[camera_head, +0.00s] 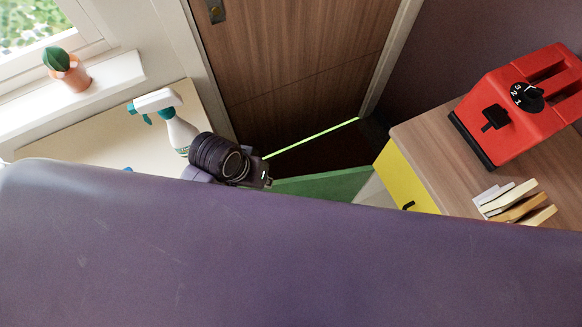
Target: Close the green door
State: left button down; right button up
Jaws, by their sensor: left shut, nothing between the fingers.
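A green panel (325,185) shows in the middle of the head view, just above a large purple surface that hides its lower part. A thin bright green edge (312,137) runs slantwise above it, in front of the brown wooden door. A dark gap lies between this edge and the panel. I cannot tell for sure how the two join or how far the green door stands open. My left gripper (262,181) is at the panel's left end, small and partly hidden; its fingers are shut and empty. I cannot tell whether it touches the green door. My right gripper is not in view.
The purple surface (280,260) fills the lower half. A spray bottle (180,132) stands on the left counter, close to my left wrist. A potted cactus (70,72) is on the sill. A red appliance (520,105) stands on the right counter, above a yellow front (402,180).

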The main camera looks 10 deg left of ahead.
pick_arm(q)
jog(key=w+d+f+g, duration=0.1)
jog(key=w+d, duration=0.1)
jog(key=w+d+f+g, duration=0.1)
jog(key=w+d, duration=0.1)
jog(key=d, duration=0.1)
jog(key=w+d+f, duration=0.1)
jog(key=w+d, duration=0.1)
jog(key=shift+w+d+f+n+g, duration=0.1)
jog(key=shift+w+d+n+g, duration=0.1)
jog(key=shift+d+n+g, duration=0.15)
jog(key=w+a+n+g+y, duration=0.2)
jog(key=w+a+n, duration=0.2)
jog(key=w, duration=0.4)
jog(key=s+d+f+b, duration=0.1)
jog(key=s+f+b, duration=0.4)
jog(key=f+b, duration=0.4)
jog(key=shift+s+d, duration=0.3)
jog(key=shift+r, duration=0.1)
